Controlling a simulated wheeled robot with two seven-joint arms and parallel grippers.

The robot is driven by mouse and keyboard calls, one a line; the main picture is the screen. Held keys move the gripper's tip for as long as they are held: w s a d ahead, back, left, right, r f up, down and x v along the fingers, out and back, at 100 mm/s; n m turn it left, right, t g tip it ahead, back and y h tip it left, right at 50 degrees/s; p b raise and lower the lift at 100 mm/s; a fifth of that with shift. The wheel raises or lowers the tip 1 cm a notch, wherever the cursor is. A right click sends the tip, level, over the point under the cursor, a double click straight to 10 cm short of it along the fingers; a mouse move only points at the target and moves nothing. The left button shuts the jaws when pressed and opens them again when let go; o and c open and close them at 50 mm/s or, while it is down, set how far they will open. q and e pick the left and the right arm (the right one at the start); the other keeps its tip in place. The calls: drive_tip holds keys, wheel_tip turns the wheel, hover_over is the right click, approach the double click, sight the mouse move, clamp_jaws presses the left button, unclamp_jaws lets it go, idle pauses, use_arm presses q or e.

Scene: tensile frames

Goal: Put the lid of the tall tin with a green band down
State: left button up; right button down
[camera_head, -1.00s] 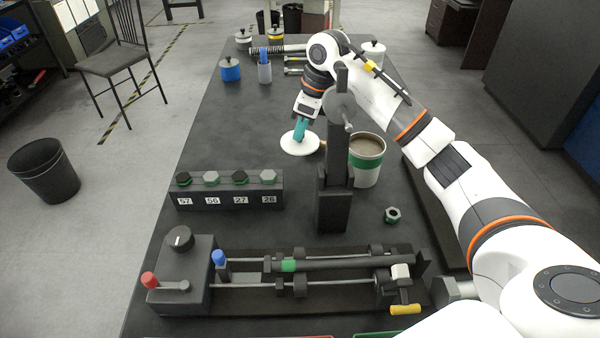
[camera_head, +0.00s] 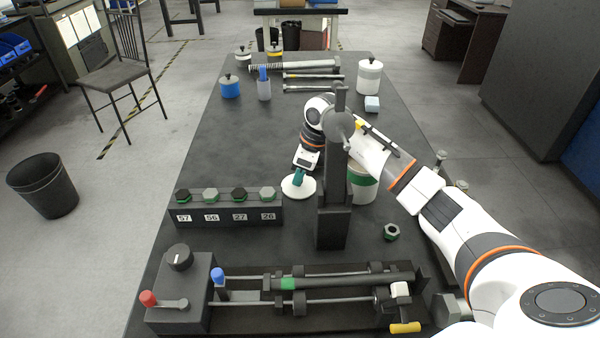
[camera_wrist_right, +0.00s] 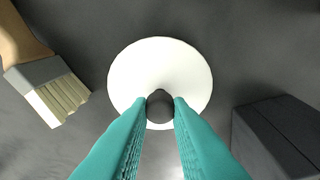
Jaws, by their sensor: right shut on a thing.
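The lid (camera_head: 299,188) is a white round disc with a black knob (camera_wrist_right: 160,95). My right gripper (camera_head: 299,178) has teal fingers shut on that knob; they also show in the right wrist view (camera_wrist_right: 160,110). The disc is roughly level, over or on the dark table; I cannot tell whether it touches. The tall tin with a green band (camera_head: 362,180) stands to the right of the lid, partly hidden behind the black upright stand and my right arm. My left gripper is out of view.
A brush (camera_wrist_right: 50,85) lies left of the lid in the wrist view; a dark block (camera_wrist_right: 275,135) is at the right. The black stand (camera_head: 334,215) rises close by. A rack of hex nuts (camera_head: 228,213) is nearer and left. Table left of the lid is clear.

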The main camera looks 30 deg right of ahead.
sight(313, 187)
drive_tip(key=c, duration=1.3)
unclamp_jaws()
drive_tip(key=shift+c, duration=0.2)
drive_tip(key=v, duration=1.2)
drive_tip(key=shift+r, duration=0.1)
